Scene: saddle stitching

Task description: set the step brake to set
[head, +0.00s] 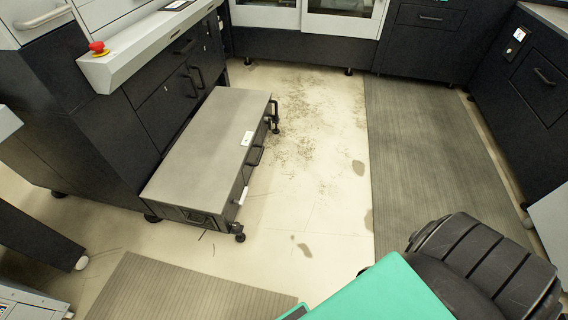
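The step (205,140) is a low dark unit with a flat grey top, standing on small casters beside the machine at left. Neither of my grippers is in view.
A dark machine with a red emergency button (97,47) stands along the left. Cabinets line the back and right. Grey ribbed mats (425,130) lie on the stained pale floor (310,150), which is clear right of the step. My own teal and black parts fill the bottom right.

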